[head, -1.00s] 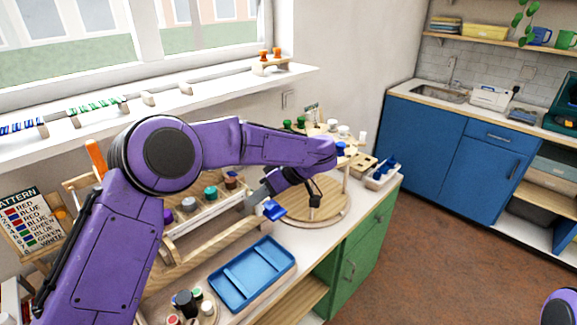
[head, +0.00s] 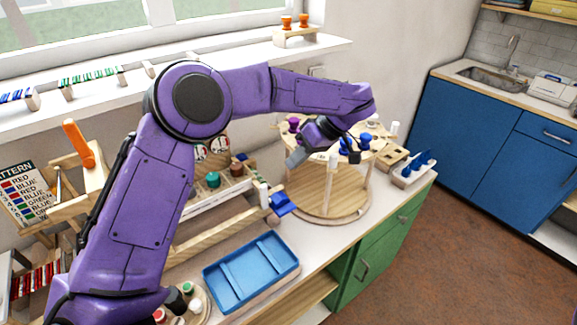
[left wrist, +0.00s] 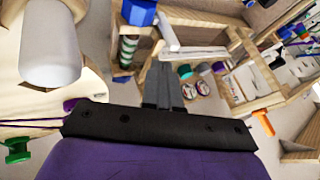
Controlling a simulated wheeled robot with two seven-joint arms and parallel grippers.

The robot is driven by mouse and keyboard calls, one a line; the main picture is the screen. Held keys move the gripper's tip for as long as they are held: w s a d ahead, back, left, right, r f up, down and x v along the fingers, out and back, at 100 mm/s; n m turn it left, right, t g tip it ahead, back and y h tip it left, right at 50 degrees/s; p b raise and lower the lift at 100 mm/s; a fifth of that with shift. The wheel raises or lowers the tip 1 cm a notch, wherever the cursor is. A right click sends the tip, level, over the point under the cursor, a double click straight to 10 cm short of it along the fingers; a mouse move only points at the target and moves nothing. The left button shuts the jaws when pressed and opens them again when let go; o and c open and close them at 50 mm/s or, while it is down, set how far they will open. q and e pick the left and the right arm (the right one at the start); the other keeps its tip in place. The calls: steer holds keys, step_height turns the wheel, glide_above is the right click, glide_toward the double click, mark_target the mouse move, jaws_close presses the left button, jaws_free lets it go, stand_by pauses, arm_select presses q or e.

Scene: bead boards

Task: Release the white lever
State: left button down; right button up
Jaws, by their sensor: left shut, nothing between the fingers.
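A white cylindrical knob (head: 333,162), which seems to be the white lever, stands at the near edge of the raised round wooden top (head: 377,152). In the left wrist view a large white cylinder (left wrist: 50,45) stands on that pale wood at upper left, apart from the fingers. My left gripper (head: 297,158) is shut and empty, left of the knob. Its fingertips (left wrist: 162,75) are together in the wrist view, with nothing between them. My right gripper is not in view.
Other knobs stand on the round top, including a purple one (head: 293,124) and blue ones partly behind my wrist. A blue tray (head: 250,270) lies on the counter in front. A wooden rack with coloured pots (head: 213,180) stands left of the round stand.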

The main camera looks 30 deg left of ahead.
arm_select(q)
glide_above(277, 197)
step_height(277, 197, down, 6)
steer(key=shift+d+p, duration=0.15)
steer(key=shift+p, duration=0.3)
steer(key=shift+w+f, duration=0.1)
steer(key=shift+f, duration=0.3)
steer(key=shift+r, duration=0.1)
